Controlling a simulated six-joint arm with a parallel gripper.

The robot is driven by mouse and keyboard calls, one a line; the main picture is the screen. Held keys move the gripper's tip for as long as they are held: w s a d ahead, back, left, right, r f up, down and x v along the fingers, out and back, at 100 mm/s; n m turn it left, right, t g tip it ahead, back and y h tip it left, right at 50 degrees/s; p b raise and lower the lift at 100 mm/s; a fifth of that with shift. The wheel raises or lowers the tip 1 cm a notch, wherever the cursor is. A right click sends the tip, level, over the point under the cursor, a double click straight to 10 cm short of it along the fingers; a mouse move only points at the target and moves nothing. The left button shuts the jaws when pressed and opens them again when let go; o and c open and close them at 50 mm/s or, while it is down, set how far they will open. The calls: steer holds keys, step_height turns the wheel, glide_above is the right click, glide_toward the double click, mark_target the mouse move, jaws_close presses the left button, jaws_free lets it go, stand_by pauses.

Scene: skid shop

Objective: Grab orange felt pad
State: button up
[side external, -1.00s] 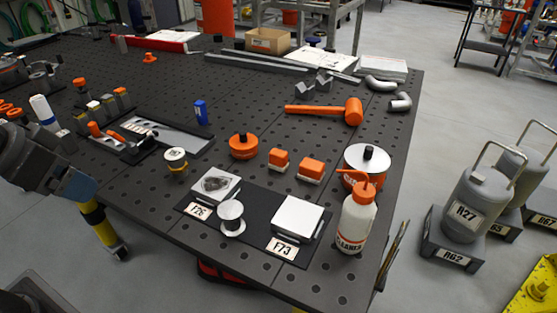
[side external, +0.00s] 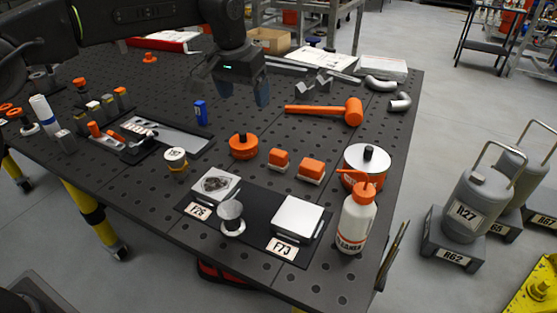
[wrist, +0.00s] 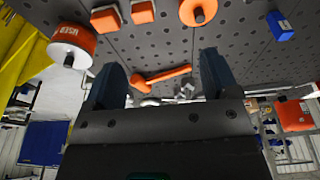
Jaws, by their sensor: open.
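Two small orange blocks with pale undersides, a smaller one (side external: 279,160) and a larger one (side external: 311,170), rest side by side on the dark perforated table. They look like pads; I cannot tell which is the felt pad. Both also show at the top of the wrist view, the larger (wrist: 105,18) left of the smaller (wrist: 142,11). My gripper (side external: 242,92) is open and empty above the table, behind and left of the blocks in the side view. In the wrist view its two fingers (wrist: 162,82) stand wide apart, with the blocks beyond them.
An orange round piece with a dark knob (side external: 243,148) sits left of the blocks. An orange-and-white tin (side external: 367,160) and a white bottle (side external: 357,220) stand to their right. An orange mallet (side external: 330,111) lies behind them. A dark mat (side external: 256,212) with labelled pieces lies in front.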

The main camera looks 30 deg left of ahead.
glide_toward(278, 152)
steer(key=shift+g, duration=0.3)
steer(key=f, duration=0.4)
steer(key=w+f, duration=0.1)
steer(key=f, duration=0.3)
steer(key=w+f, duration=0.1)
steer(key=f, duration=0.2)
steer(key=shift+w+d+f, duration=0.15)
steer(key=shift+d+f, duration=0.05)
steer(key=shift+f, duration=0.2)
steer(key=shift+c, duration=0.5)
steer(key=c, duration=0.9)
